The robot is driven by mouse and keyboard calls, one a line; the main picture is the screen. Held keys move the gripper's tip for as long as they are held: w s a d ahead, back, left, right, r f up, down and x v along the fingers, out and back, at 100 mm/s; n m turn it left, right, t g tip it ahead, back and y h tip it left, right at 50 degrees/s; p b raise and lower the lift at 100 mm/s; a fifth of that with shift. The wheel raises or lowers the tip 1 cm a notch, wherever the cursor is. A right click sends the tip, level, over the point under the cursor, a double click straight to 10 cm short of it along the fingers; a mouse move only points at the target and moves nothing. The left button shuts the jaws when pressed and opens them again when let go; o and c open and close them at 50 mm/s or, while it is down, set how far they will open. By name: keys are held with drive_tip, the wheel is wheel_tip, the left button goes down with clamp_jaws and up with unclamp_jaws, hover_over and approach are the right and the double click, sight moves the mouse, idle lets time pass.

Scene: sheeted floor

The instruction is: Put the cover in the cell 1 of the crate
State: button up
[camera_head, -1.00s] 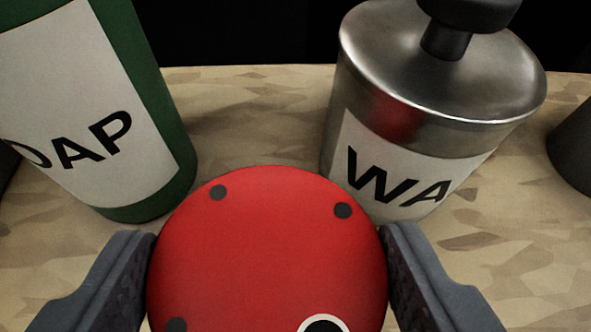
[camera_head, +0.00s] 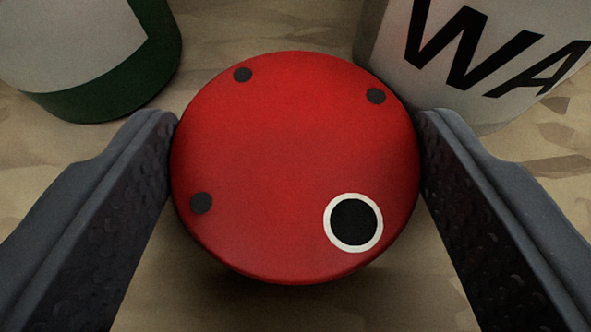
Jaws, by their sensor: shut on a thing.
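The cover (camera_head: 290,150) is a round red disc with small dark dots near its rim and one larger black spot ringed in white. It fills the middle of the head camera view. My gripper (camera_head: 297,135) has one finger on each side of the cover, touching its left and right edges, and is shut on it. A shadow shows beneath its near edge; I cannot tell how far it is above the floor. The crate and its cell 1 are not in view.
A green bottle with a white label (camera_head: 85,45) stands behind on the left. A metal container with a white label reading "WA" (camera_head: 470,60) stands close behind on the right. Patterned sheeted floor (camera_head: 270,30) shows between them.

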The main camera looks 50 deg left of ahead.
drive_tip(key=o, duration=0.8)
drive_tip(key=shift+o, duration=0.2)
drive_tip(key=shift+s+d+r, duration=0.15)
drive_tip(key=shift+r, duration=0.05)
drive_tip(key=p+v, duration=0.3)
drive_tip(key=v, duration=0.8)
drive_tip(key=shift+d+p, duration=0.2)
drive_tip(key=shift+p, duration=0.15)
drive_tip(key=shift+s, duration=0.15)
